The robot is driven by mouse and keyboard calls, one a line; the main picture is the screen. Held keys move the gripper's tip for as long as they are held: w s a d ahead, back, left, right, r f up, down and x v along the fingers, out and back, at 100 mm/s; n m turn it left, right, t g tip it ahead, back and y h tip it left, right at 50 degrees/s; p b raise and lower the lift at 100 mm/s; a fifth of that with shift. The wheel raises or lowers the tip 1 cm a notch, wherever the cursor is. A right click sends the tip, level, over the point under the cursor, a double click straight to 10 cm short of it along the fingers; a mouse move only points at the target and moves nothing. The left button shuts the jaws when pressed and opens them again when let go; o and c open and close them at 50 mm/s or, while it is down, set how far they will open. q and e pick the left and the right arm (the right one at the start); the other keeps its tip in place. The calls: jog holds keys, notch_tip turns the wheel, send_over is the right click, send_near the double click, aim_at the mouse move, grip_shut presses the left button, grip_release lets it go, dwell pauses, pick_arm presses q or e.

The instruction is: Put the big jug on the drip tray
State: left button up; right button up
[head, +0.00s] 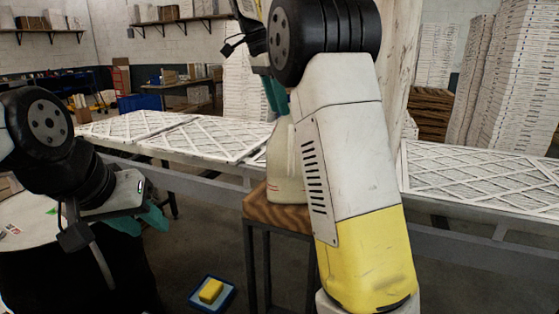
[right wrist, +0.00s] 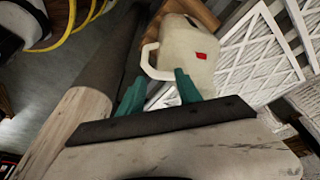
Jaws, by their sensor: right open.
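The big jug (head: 284,172) is cream-coloured and stands on a wooden-topped stool (head: 262,207); my right arm hides part of it. In the right wrist view the jug (right wrist: 190,48) shows a red mark and a looped handle. My right gripper (right wrist: 160,86) is open, its teal fingertips apart just short of the handle, with nothing visible held. In the head view its teal fingers (head: 275,93) are near the jug's top. My left gripper (head: 148,216) is at the left, away from the jug; its opening is unclear. A blue tray (head: 229,294) holding a yellow block (head: 211,290) lies low on the floor.
A long bench with white lattice-faced filters (head: 215,136) runs behind the stool. More filters (head: 480,175) lie at the right, with tall filter stacks (head: 510,85) behind. A round white table (head: 25,238) is at the left. Floor shows between it and the stool.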

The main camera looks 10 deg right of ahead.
notch_tip(320, 180, down, 3)
jog(key=s+a+m+g+h, duration=0.1)
jog(key=m, duration=0.4)
send_over(291, 170)
jog(key=w+a, duration=0.2)
jog(key=f, duration=0.6)
jog(key=shift+s+d, duration=0.1)
jog(key=shift+d, duration=0.15)
jog(key=shift+s+x, duration=0.2)
jog(key=shift+x, duration=1.15)
jog(key=shift+s+x, duration=0.15)
jog(key=shift+x, duration=1.2)
jog(key=shift+a, duration=0.15)
grip_shut()
